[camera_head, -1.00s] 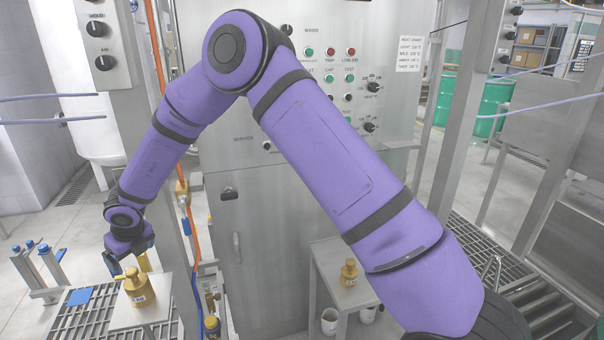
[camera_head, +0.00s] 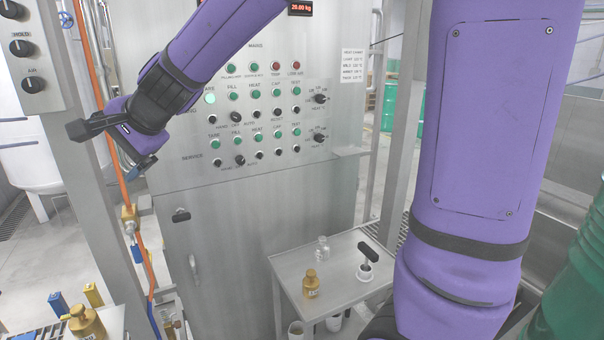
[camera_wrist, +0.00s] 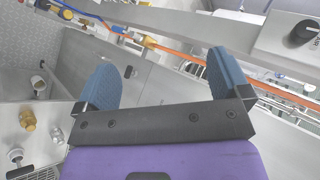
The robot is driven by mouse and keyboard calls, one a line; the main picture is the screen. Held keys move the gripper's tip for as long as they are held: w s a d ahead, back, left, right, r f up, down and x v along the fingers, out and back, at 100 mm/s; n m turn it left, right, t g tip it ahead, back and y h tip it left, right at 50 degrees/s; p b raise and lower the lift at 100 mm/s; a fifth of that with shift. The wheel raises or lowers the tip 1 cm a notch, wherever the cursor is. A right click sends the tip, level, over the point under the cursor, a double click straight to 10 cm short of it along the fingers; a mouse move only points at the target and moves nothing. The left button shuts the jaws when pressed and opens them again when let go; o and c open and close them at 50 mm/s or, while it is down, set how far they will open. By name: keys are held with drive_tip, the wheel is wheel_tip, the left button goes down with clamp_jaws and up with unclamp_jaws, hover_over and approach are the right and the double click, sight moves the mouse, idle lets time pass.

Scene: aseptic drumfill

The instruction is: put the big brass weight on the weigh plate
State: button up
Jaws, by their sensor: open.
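A big brass weight (camera_head: 88,325) with a knob stands upright on a flat steel plate (camera_head: 113,318), apparently the weigh plate, at the lower left of the head view. The frame's bottom edge cuts off both. A second brass weight (camera_head: 311,284) stands on a side table. It also shows in the wrist view (camera_wrist: 27,120). My gripper (camera_head: 142,166) is well above the plate, in front of the control panel's left edge. In the wrist view its two blue fingers (camera_wrist: 164,78) are wide apart with nothing between them.
The steel side table (camera_head: 335,295) also holds a clear bottle (camera_head: 322,249) and a black-handled item (camera_head: 367,262). The control panel (camera_head: 265,120) has a lit green lamp and a red kg display (camera_head: 304,7). An orange hose (camera_head: 117,180) runs close to my gripper. A green drum (camera_head: 575,280) stands right.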

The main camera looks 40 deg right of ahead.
drive_tip(key=s+d+n+g+h, duration=0.1)
drive_tip(key=s+d+n+h, duration=0.2)
drive_tip(key=s+d, duration=0.7)
drive_tip(key=s+d+f+n+g+h, duration=0.1)
drive_tip(key=s+d+n+h, duration=0.2)
drive_tip(key=s, duration=1.5)
drive_tip(key=d+n, duration=0.4)
drive_tip(key=d, duration=0.3)
drive_tip(key=shift+d+g, duration=0.35)
drive_tip(key=shift+g, duration=0.05)
